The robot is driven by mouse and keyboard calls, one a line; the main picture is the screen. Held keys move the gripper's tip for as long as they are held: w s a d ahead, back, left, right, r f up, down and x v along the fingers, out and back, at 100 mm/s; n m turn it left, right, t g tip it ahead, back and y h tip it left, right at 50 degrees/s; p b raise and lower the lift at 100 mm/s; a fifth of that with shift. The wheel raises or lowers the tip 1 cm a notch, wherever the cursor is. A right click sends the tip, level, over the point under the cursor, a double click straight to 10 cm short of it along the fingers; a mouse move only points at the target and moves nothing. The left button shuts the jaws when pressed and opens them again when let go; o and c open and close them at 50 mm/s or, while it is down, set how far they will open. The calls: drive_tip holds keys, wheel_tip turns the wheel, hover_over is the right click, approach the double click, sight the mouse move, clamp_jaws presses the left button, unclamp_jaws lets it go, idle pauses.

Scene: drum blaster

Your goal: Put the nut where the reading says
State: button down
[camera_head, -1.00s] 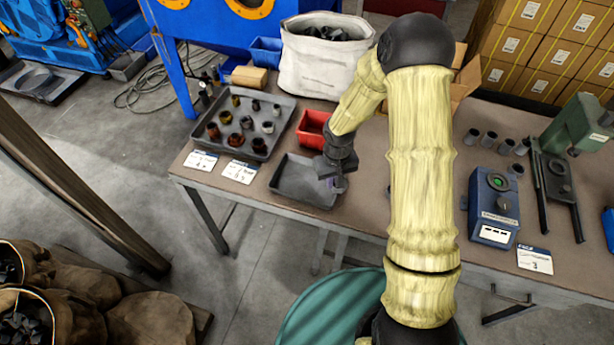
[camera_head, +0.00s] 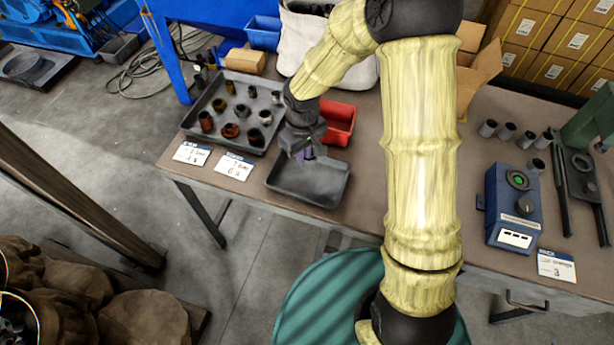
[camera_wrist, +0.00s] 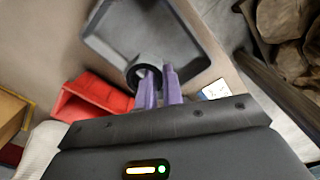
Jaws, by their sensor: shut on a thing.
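My gripper (camera_head: 304,158) is over the back edge of the small empty grey tray (camera_head: 310,190). In the wrist view its purple fingers (camera_wrist: 158,78) are shut on the nut (camera_wrist: 144,66), a dark ring shape, with the grey tray (camera_wrist: 215,50) behind it. I cannot make out the nut in the head view. The blue instrument (camera_head: 513,207) on the right has a green round display (camera_head: 518,180) and a dark knob; its reading is too small to tell. Two white cards (camera_head: 192,153) (camera_head: 233,166) lie at the table's front left edge; their text is not clearly legible.
A larger tray (camera_head: 188,132) with several cylindrical and ring-shaped parts stands left of my gripper. A red bin (camera_head: 338,122) is just behind it on the right. A card (camera_head: 556,265) lies before the instrument. The tabletop (camera_head: 440,220) around my arm is mostly clear.

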hover_over(304, 183)
wheel_tip(304, 183, down, 6)
drive_tip(key=shift+a+r, duration=0.1)
drive_tip(key=shift+r, duration=0.05)
drive_tip(key=shift+f, duration=1.9)
drive_tip(key=shift+f+b, duration=0.35)
drive_tip(key=shift+b, duration=0.1)
drive_tip(key=c, duration=1.5)
unclamp_jaws()
drive_tip(key=shift+c, duration=0.2)
